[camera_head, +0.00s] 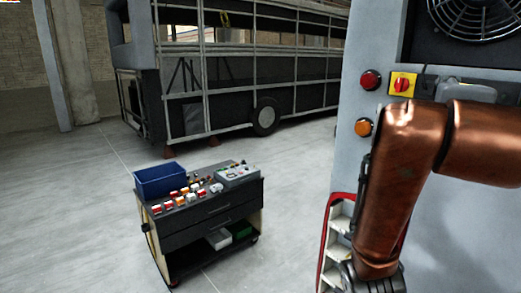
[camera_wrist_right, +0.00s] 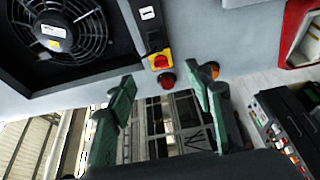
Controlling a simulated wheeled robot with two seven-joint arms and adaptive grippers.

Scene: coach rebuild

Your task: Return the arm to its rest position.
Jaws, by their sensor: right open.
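My right arm (camera_head: 395,185), copper-coloured, comes in from the right in the head view and bends down in front of the pale grey cabinet. My right gripper (camera_wrist_right: 160,90) shows in the wrist view as two green fingers spread apart with nothing between them. In the head view only its dark upper part shows at the bottom edge, and its fingertips cannot be made out. My left arm and gripper are not in view.
The cabinet (camera_head: 460,245) carries a fan (camera_head: 475,12), a red-yellow switch (camera_head: 402,84), a red lamp (camera_head: 370,80) and an orange lamp (camera_head: 364,127). A red-edged step unit (camera_head: 326,238) stands beside it. A tool cart (camera_head: 205,215) stands left on open floor; a coach frame (camera_head: 240,80) is behind.

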